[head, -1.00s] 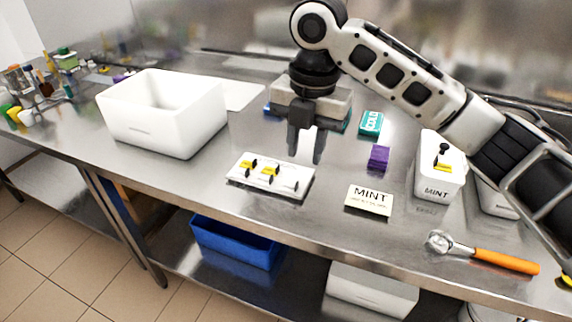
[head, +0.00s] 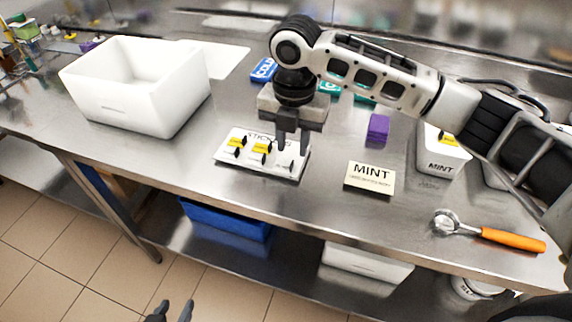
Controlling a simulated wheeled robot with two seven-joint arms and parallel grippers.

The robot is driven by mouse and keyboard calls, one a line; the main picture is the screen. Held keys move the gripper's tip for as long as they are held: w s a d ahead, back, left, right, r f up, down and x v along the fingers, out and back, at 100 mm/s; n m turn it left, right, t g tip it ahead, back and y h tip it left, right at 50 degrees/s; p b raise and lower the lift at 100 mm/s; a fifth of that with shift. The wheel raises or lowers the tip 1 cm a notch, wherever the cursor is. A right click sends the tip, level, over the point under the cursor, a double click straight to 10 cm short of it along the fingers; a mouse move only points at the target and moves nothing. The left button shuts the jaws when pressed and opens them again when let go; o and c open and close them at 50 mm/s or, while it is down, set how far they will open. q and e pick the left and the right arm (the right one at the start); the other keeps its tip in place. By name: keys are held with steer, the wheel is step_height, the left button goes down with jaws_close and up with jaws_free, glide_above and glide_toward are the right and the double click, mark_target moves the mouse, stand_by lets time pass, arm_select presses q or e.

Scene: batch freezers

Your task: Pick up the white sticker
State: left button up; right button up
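A white sticker board (head: 228,158) lies on the steel table, with lettering along its back edge. It carries black upright clips, two with yellow stickers (head: 257,153) at left and middle. A clip at the right (head: 291,166) shows no yellow; I cannot make out a white sticker there against the white board. My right gripper (head: 292,143) points down over the board's right back part, fingers apart, with nothing seen between them. My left gripper (head: 171,313) shows only its fingertips at the bottom edge, apart and empty, in front of the table.
A white bin (head: 135,100) stands at left. A MINT card (head: 370,177), purple block (head: 378,127) and white MINT tub (head: 440,155) are to the right. An orange-handled scoop (head: 512,240) lies near the front edge.

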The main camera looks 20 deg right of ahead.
mark_target(292, 163)
step_height(292, 163, down, 4)
steer(key=shift+w+r, duration=0.1)
steer(key=shift+w, duration=0.05)
steer(key=shift+f, duration=0.55)
jaws_close()
arm_select(q)
steer(key=shift+w+a+r, duration=0.1)
steer(key=shift+r, duration=0.1)
arm_select(e)
steer(key=shift+r, duration=0.1)
